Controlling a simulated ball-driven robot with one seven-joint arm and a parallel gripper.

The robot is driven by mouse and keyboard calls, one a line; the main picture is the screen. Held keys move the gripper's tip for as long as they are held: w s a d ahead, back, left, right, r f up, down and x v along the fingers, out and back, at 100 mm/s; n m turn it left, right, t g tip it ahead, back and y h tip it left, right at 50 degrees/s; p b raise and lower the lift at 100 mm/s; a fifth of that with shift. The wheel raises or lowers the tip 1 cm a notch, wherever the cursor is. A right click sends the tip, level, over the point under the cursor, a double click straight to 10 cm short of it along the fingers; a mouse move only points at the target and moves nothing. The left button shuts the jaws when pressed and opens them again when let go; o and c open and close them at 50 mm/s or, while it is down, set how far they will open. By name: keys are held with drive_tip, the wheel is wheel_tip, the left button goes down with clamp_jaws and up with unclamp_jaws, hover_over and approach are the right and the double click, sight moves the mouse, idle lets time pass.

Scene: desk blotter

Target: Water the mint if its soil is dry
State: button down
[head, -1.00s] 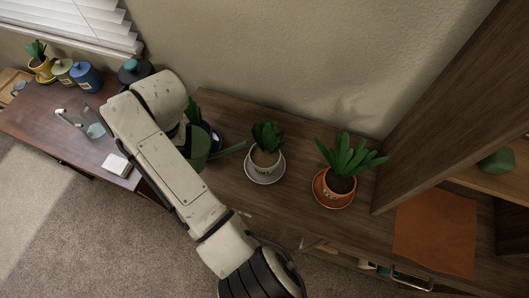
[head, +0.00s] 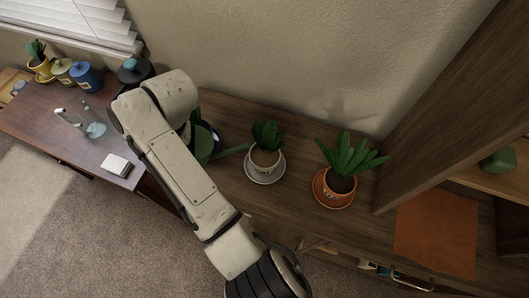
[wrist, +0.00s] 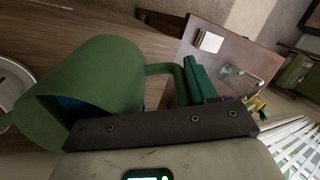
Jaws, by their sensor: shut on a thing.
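The white pot (head: 264,169) with dark lettering, seemingly the mint, stands on a pale saucer (head: 265,181). Its green leaves (head: 267,134) rise above light brown soil (head: 264,156), paler than the dark soil in the orange pot. A green watering can (head: 203,146) is left of it, partly behind my arm, its spout (head: 232,151) pointing right towards the white pot. In the wrist view the can (wrist: 95,75) fills the left side, with its handle at my gripper (wrist: 187,84). My gripper is shut on the can; its fingers are mostly hidden.
An orange pot (head: 337,198) with a leafy plant stands to the right. A tall wooden panel (head: 440,110) and a brown mat (head: 436,232) are farther right. Several canisters, including a blue one (head: 86,78), a glass (head: 95,129) and a white pad (head: 116,163) are on the left desk.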

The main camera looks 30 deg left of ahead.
drive_tip(key=shift+w+d+r+g+y+b, duration=0.15)
drive_tip(key=shift+w+d+g+y+b, duration=0.25)
drive_tip(key=shift+w+d+y+b, duration=0.15)
idle(2.7)
drive_tip(key=shift+s+a+r+t+h+p, duration=0.15)
drive_tip(key=shift+s+a+t+h+p, duration=0.55)
drive_tip(key=shift+s+a+h+p, duration=0.3)
drive_tip(key=f, duration=0.1)
drive_tip(key=f+h+b, duration=0.1)
drive_tip(key=shift+s+a+f+t+b, duration=0.2)
drive_tip(key=shift+a+f+t+b, duration=0.1)
drive_tip(key=shift+a+t, duration=0.1)
drive_tip(key=shift+s+a+f+t+h+b, duration=0.35)
drive_tip(key=shift+t+h+b, duration=0.2)
drive_tip(key=shift+t+h, duration=0.3)
drive_tip(key=shift+w, duration=0.2)
